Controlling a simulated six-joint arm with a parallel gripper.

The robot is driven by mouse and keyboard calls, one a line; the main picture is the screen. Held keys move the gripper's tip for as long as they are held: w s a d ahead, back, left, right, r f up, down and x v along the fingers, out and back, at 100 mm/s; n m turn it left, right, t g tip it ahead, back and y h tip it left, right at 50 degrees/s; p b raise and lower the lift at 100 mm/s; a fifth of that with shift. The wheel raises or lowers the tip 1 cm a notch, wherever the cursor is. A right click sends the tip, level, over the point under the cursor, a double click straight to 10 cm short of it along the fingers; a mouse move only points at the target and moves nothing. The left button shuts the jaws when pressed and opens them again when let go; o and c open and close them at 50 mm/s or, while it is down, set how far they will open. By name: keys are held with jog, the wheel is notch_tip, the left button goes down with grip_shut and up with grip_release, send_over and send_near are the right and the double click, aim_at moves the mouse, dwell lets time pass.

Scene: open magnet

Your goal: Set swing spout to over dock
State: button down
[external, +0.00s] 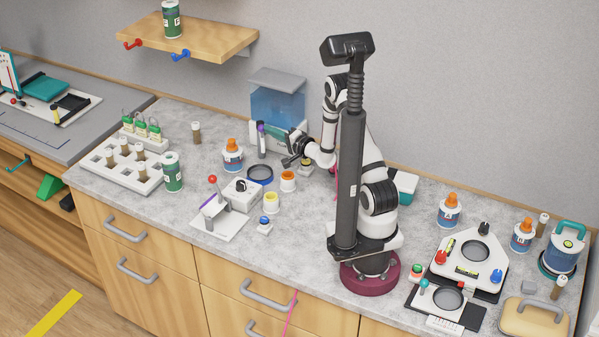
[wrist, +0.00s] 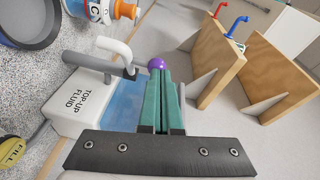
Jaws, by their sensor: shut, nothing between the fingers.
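A tank labelled TOP-UP FLUID (wrist: 85,105), white with a blue body, stands at the back of the counter; its blue body shows in the external view (external: 277,103). A grey tube with a white bent end (wrist: 118,52), apparently the swing spout, extends at its front. My gripper (wrist: 172,75) has its green fingers shut together, with nothing visible between them. A purple ball (wrist: 156,63) shows right at the fingertips; I cannot tell whether they touch. In the external view my gripper (external: 264,129) is in front of the tank. No dock can be identified with certainty.
A dark ring-shaped dish (external: 260,174) and an orange-capped bottle (external: 232,155) stand near the tank. A yellow FILL button (wrist: 12,151) is at the wrist view's lower left. A wooden shelf with hooks (external: 190,40) hangs above.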

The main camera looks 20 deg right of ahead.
jog(key=shift+a+r, duration=0.1)
jog(key=shift+a, duration=1.2)
jog(key=s+a, duration=0.1)
jog(key=s, duration=0.8)
jog(key=shift+s+a, duration=0.3)
jog(key=shift+s, duration=0.05)
jog(key=shift+r, duration=0.1)
